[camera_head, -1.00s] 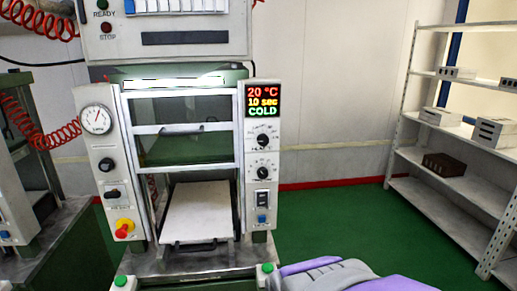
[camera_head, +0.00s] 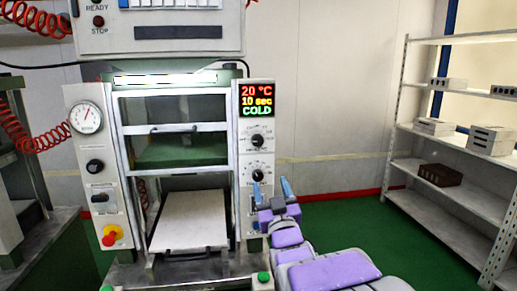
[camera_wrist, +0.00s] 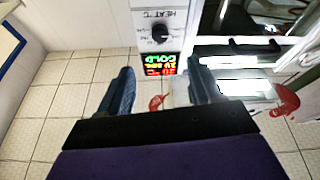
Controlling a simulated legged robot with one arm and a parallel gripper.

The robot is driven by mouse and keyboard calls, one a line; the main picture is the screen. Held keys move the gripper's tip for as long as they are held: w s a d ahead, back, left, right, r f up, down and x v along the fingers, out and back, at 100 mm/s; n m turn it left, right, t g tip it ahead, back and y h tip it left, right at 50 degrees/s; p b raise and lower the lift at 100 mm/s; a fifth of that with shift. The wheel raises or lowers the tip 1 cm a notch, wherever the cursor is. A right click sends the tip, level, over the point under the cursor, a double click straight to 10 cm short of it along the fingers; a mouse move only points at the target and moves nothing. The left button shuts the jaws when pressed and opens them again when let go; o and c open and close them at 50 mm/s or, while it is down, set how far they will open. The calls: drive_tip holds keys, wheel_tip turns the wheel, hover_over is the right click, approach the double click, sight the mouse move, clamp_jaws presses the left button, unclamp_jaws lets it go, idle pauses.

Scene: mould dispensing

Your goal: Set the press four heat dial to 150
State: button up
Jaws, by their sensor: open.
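The press (camera_head: 172,83) stands in front of me with a control panel on its right post. The black heat dial (camera_head: 257,140) sits just below the display (camera_head: 256,101), which reads 20 °C, 10 sec and COLD. A second dial (camera_head: 258,175) is lower on the panel. My gripper (camera_head: 272,188) is open and empty, its blue fingers pointing up in front of the panel's lower part. In the wrist view, the heat dial (camera_wrist: 160,33) appears upside down, beyond and between the fingertips (camera_wrist: 160,66), apart from them. The press number is not readable.
A pressure gauge (camera_head: 86,117) and a red-yellow stop button (camera_head: 111,235) are on the left post. A pale plate (camera_head: 190,220) sits in the press opening. Metal shelves (camera_head: 450,200) with several blocks stand at the right. Green floor between is clear.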

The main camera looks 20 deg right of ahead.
drive_tip(key=p, duration=1.1)
approach(258, 141)
drive_tip(key=b+x, duration=0.1)
drive_tip(key=x, duration=0.7)
drive_tip(key=shift+f, duration=0.1)
drive_tip(key=shift+w+r, duration=0.25)
drive_tip(key=shift+w, duration=0.15)
drive_tip(key=shift+c, duration=0.4)
drive_tip(key=c, duration=1)
